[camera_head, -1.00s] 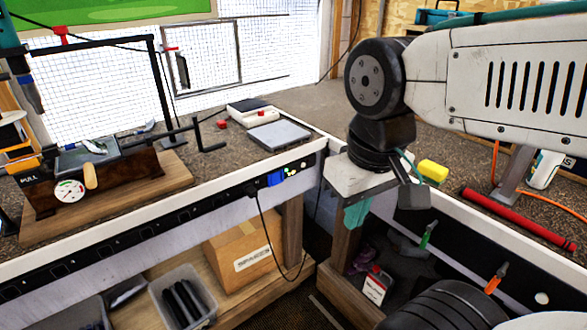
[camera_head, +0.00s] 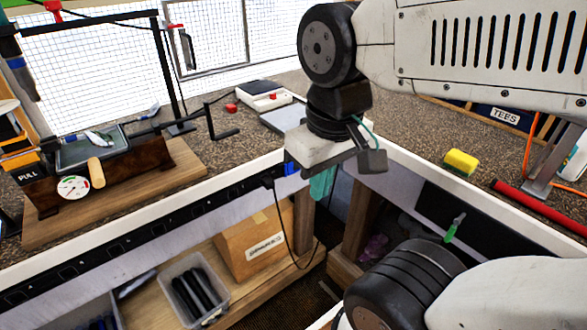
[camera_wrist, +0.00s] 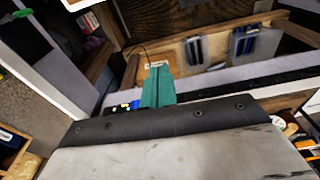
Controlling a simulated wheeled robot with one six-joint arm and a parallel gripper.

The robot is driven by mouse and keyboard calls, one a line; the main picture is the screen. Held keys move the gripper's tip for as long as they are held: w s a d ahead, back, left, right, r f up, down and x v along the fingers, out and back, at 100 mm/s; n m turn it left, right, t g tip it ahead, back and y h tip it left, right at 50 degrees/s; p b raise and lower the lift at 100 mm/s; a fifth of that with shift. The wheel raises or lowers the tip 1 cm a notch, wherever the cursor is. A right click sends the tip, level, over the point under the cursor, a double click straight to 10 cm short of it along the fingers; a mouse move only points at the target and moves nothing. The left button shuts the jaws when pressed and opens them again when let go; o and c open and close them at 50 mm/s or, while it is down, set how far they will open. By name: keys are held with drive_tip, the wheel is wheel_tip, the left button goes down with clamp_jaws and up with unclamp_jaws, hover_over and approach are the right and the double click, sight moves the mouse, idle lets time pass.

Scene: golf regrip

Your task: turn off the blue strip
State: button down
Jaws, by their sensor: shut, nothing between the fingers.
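A long black strip (camera_head: 150,227) runs along the front edge of the left bench. A small blue part (camera_head: 290,167) sits near its right end, partly hidden by my wrist. My gripper (camera_head: 319,192) has teal fingers, shut and empty, pointing down in front of the bench corner, right of the blue part. In the wrist view my gripper (camera_wrist: 158,68) also looks closed. I cannot tell whether it touches the strip or the switch's position.
A black cord hangs below the strip past a cardboard box (camera_head: 254,245) and a grey bin (camera_head: 193,290) on the lower shelf. A grey scale (camera_head: 284,116) lies on the bench top. A yellow sponge (camera_head: 461,162) and red tube (camera_head: 540,210) lie on the right bench.

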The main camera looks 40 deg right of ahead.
drive_tip(key=w+d+f+m, duration=0.2)
drive_tip(key=w+d+m, duration=0.15)
drive_tip(key=w, duration=0.25)
drive_tip(key=w+d+f+m, duration=0.2)
drive_tip(key=w+m, duration=0.3)
drive_tip(key=w, duration=0.1)
drive_tip(key=w+d+f+m+t, duration=0.2)
drive_tip(key=w+d+f+m, duration=0.6)
drive_tip(key=d, duration=0.4)
drive_tip(key=shift+w+f+m, duration=0.25)
drive_tip(key=shift+w+m, duration=0.15)
drive_tip(key=shift+m, duration=0.15)
drive_tip(key=shift+a+f, duration=0.1)
drive_tip(key=shift+f, duration=0.05)
drive_tip(key=w+f, duration=0.7)
drive_tip(key=f, duration=0.3)
drive_tip(key=shift+a, duration=0.1)
